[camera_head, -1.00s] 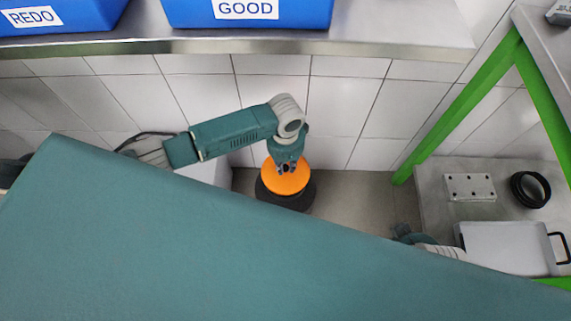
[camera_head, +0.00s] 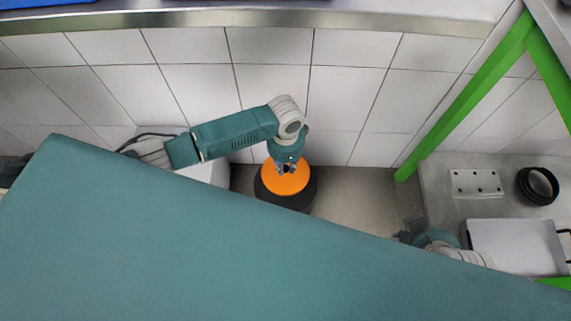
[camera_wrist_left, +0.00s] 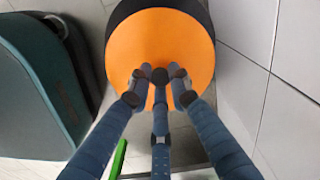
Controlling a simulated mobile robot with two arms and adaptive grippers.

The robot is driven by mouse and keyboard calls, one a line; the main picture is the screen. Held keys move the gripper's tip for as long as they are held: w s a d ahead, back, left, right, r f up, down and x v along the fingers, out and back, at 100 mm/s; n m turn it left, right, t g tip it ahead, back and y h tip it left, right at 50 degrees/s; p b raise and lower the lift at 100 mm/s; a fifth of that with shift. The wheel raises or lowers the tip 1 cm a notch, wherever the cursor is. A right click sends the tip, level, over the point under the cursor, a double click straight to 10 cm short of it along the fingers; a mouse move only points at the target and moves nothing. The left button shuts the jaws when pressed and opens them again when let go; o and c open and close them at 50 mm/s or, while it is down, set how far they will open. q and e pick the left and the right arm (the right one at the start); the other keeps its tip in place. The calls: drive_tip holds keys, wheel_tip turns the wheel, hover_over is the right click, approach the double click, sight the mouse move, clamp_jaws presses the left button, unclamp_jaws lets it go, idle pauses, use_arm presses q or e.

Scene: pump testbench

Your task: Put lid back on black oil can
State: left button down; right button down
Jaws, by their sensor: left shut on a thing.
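The orange lid (camera_head: 295,183) is a round disc above the black oil can (camera_head: 298,203), which stands on the floor by the tiled wall. My left gripper (camera_head: 286,170) points down at the middle of the lid and is shut on it. The left wrist view shows its three fingers (camera_wrist_left: 160,76) closed together at the lid's centre (camera_wrist_left: 160,40), with the black can rim (camera_wrist_left: 118,14) beyond its edge. I cannot tell whether the lid is seated or slightly above the can. My right gripper (camera_head: 410,230) is small and partly hidden at the lower right; its opening is unclear.
A metal shelf edge (camera_head: 250,18) runs along the top. At right, a green-framed bench (camera_head: 462,107) has a lower shelf with a drilled plate (camera_head: 476,183), a black ring (camera_head: 537,185) and a white tray (camera_head: 510,245). Floor right of the can is clear.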

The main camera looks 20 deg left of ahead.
drive_tip(key=shift+s+d, duration=0.1)
drive_tip(key=shift+s, duration=0.35)
idle(0.6)
use_arm(q)
drive_tip(key=shift+p, duration=0.3)
use_arm(e)
drive_tip(key=shift+s+d+g, duration=0.1)
drive_tip(key=shift+s+g, duration=0.2)
drive_tip(key=shift+g, duration=0.1)
drive_tip(key=shift+s+d, duration=0.1)
drive_tip(key=shift+s, duration=0.25)
use_arm(q)
drive_tip(key=shift+p, duration=0.5)
use_arm(e)
drive_tip(key=shift+r, duration=0.45)
use_arm(q)
drive_tip(key=shift+f+p, duration=0.1)
drive_tip(key=shift+p, duration=0.2)
use_arm(e)
drive_tip(key=shift+r, duration=0.25)
drive_tip(key=shift+w, duration=0.1)
idle(0.5)
drive_tip(key=shift+w+f, duration=0.1)
drive_tip(key=shift+f, duration=0.35)
use_arm(q)
drive_tip(key=shift+f+p, duration=0.1)
drive_tip(key=shift+p, duration=0.2)
use_arm(e)
drive_tip(key=shift+w+f, duration=0.25)
drive_tip(key=shift+f, duration=0.15)
